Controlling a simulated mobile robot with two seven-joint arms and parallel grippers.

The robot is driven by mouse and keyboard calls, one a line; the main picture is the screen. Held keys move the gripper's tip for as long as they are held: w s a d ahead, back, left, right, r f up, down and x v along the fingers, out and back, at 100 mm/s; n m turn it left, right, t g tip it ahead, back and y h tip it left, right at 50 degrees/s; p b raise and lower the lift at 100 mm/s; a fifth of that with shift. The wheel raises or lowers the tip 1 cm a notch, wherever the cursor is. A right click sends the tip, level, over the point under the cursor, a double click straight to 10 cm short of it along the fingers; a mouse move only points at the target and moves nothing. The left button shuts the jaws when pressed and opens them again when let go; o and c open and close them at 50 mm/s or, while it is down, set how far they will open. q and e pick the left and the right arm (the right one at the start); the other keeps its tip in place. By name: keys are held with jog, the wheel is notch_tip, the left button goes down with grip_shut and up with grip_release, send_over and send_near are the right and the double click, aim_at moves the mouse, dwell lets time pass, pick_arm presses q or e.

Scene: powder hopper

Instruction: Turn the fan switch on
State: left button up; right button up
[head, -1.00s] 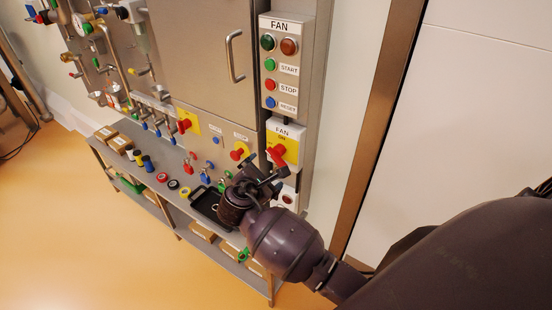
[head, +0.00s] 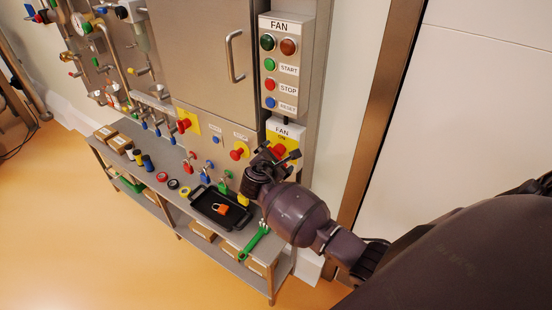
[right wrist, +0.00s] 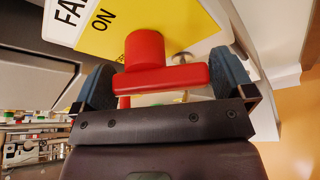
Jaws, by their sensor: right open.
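The fan switch (right wrist: 143,50) is a red rotary handle on a yellow plate (right wrist: 115,25) marked ON, under a white FAN label. In the right wrist view its red bar lies crosswise. My right gripper (right wrist: 166,82) is open, with one dark finger on each side of the red handle; I cannot tell whether either touches it. In the head view my right gripper (head: 276,154) is at the switch and hides most of it. The yellow plate (head: 291,139) shows above the fingers. My left gripper is not in view.
The FAN button box (head: 284,65) is just above. The white wall at right is clear.

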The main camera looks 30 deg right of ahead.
jog(key=c, duration=0.7)
jog(key=shift+o, duration=0.2)
